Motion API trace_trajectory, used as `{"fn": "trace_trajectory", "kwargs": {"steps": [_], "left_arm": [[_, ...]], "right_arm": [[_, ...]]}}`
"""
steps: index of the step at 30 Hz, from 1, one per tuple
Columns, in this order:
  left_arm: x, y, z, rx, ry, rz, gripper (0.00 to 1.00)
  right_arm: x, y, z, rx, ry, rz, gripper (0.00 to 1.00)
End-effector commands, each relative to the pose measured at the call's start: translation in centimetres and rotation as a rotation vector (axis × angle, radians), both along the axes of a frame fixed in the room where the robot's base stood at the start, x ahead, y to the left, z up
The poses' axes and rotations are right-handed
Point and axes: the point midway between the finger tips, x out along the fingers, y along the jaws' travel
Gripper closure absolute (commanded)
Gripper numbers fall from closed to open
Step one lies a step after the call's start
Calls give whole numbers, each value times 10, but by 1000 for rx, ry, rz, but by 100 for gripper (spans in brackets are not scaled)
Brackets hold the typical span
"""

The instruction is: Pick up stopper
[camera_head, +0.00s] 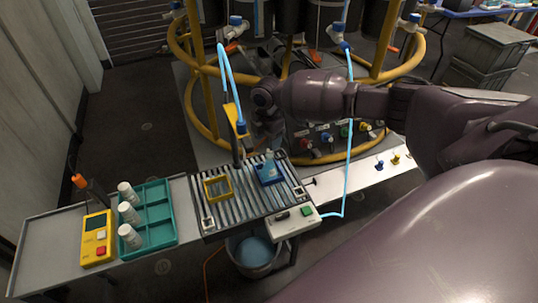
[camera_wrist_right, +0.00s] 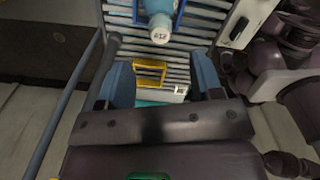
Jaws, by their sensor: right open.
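No piece is marked as the stopper. Two small stopper-like pieces, one blue (camera_head: 379,165) and one yellow (camera_head: 396,159), stand on the white shelf right of the slatted rack in the head view. A pale blue bottle (camera_head: 268,162) stands in a blue holder (camera_head: 276,180) on the rack. In the right wrist view the bottle's white labelled top (camera_wrist_right: 159,36) lies beyond my fingers. My right gripper (camera_wrist_right: 163,84) is open and nothing shows held between its blue fingers. In the head view my right gripper (camera_head: 267,133) is above and behind the bottle, partly hidden. My left gripper is out of view.
The slatted rack (camera_head: 245,201) also carries a yellow square frame (camera_head: 217,188). A teal tray (camera_head: 160,195) with white bottles and a yellow device (camera_head: 96,238) are at the left. A yellow tubular frame (camera_head: 192,110) and a hanging blue hose (camera_head: 349,150) border the space.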

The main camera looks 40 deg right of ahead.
Motion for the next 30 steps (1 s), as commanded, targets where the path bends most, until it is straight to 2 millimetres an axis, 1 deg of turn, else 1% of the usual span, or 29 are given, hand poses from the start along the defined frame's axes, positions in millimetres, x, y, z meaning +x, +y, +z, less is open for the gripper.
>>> {"fn": "trace_trajectory", "kwargs": {"steps": [5, 10, 12, 14, 17, 22, 23, 30], "left_arm": [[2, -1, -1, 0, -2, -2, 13], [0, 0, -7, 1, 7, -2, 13], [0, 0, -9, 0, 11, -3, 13], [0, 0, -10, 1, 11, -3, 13], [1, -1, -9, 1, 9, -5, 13], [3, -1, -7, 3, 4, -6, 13], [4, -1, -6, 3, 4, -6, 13], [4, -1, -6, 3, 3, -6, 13]], "right_arm": [[-1, -3, -11, 0, 0, -1, 40], [-2, -9, -33, 0, 2, -1, 40], [-2, -8, -43, 2, 2, 0, 40], [-2, -9, -49, 1, 1, 0, 40], [-1, -9, -53, 0, -1, 0, 40], [-1, -9, -52, 0, -2, 0, 40], [-1, -9, -52, 0, -2, 0, 43], [-1, -9, -52, 0, -2, 0, 80]]}}
